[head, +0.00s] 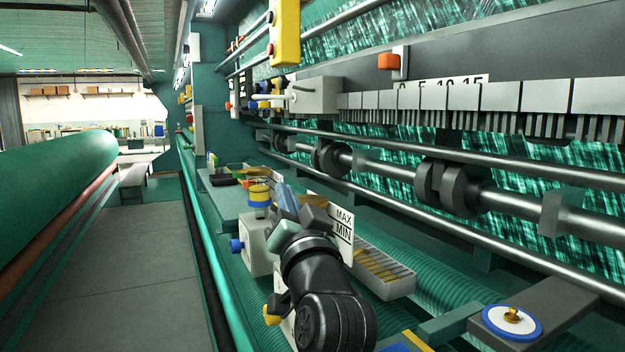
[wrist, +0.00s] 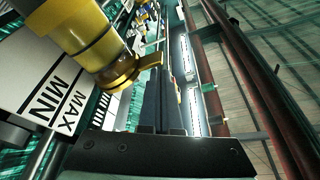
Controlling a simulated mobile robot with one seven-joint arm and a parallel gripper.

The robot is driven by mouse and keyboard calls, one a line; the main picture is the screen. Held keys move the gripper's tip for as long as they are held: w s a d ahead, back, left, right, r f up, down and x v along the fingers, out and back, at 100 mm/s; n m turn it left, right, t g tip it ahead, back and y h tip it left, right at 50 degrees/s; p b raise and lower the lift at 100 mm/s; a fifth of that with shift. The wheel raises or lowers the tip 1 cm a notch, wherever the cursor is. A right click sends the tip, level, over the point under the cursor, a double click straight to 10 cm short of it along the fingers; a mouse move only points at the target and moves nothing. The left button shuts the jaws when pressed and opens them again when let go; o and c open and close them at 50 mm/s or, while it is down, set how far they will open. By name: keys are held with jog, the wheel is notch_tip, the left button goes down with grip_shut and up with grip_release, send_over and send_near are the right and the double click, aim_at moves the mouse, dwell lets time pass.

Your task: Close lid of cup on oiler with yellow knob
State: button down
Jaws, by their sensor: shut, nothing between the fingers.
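In the head view, a yellow knob (head: 271,314) shows beside my arm at the bottom. Most of the oiler it belongs to is hidden behind my arm. In the wrist view, a yellow cup (wrist: 75,38) is close at the upper left. A brass-coloured lid (wrist: 136,70) sticks out from the cup's side toward my fingers and appears open. My gripper (head: 289,200) is shut and empty. In the wrist view its dark fingers (wrist: 163,85) are just right of the lid; I cannot tell whether they touch it.
A pale oiler (head: 258,250) with a blue knob (head: 236,246) and a yellow-and-blue cup (head: 259,196) stands behind my gripper. A MAX/MIN plate (head: 343,226) is close to my gripper. A compartment tray (head: 385,268) lies right. Machine shafts run along the right; the left aisle floor (head: 130,270) is clear.

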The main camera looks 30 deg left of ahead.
jog(key=s+d, duration=0.6)
jog(key=d, duration=0.2)
jog(key=s+d+r+m+t+h+p, duration=0.1)
jog(key=s+d+r+t+h+p, duration=0.4)
jog(key=d+r, duration=0.5)
jog(key=s+d+r+m+t+h+p, duration=0.1)
jog(key=s+d+r+t+h+p, duration=0.4)
jog(key=r, duration=1)
jog(key=s+d+t+h, duration=0.1)
jog(key=s+d+h, duration=0.2)
jog(key=d+h, duration=0.1)
jog(key=shift+s+d+m+t, duration=0.25)
jog(key=shift+d+m+t, duration=0.05)
jog(key=shift+d+t, duration=0.15)
jog(key=shift+r, duration=0.1)
